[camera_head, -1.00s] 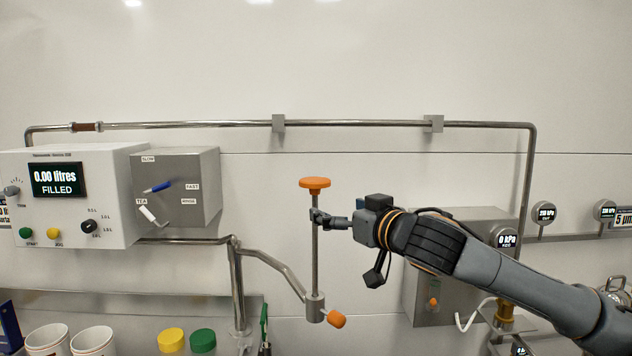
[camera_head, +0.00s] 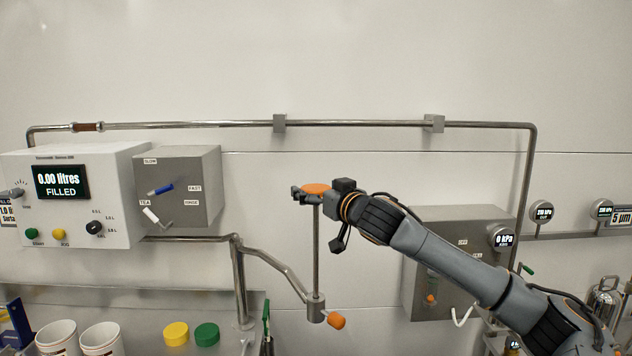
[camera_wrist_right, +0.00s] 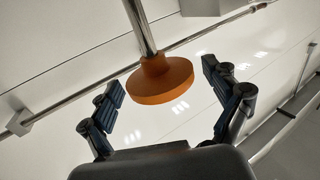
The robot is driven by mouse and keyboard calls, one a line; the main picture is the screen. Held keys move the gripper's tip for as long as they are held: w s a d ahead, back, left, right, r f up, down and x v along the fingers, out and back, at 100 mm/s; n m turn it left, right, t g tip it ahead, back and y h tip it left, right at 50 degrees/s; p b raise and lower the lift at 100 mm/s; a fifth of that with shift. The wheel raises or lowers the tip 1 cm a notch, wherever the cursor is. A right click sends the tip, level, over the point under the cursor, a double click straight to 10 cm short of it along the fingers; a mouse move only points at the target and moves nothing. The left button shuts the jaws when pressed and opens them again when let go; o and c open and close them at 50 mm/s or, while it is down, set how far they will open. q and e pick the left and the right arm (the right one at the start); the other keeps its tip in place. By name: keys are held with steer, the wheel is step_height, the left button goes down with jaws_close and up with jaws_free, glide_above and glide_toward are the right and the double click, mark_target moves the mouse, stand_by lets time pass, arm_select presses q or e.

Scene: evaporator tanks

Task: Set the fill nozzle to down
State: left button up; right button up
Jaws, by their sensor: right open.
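The fill nozzle is a thin upright metal rod (camera_head: 316,245) with an orange disc knob (camera_head: 316,187) on top, passing into a metal block (camera_head: 316,308) at the end of a bent pipe. An orange handle (camera_head: 337,320) sticks out at the block's lower right. My right gripper (camera_head: 298,193) is at the height of the knob, and its body partly hides it. In the right wrist view the orange knob (camera_wrist_right: 160,80) lies between the two open fingers (camera_wrist_right: 165,108), with a gap on both sides. My left gripper is not in view.
A white control box (camera_head: 75,195) showing "0.00 litres FILLED" and a grey box (camera_head: 178,188) with levers stand at the left. Cups and yellow and green lids sit below. A grey panel (camera_head: 460,250) is behind my right arm. A pipe (camera_head: 350,123) runs along the wall.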

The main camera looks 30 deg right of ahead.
steer(key=shift+w, duration=0.3)
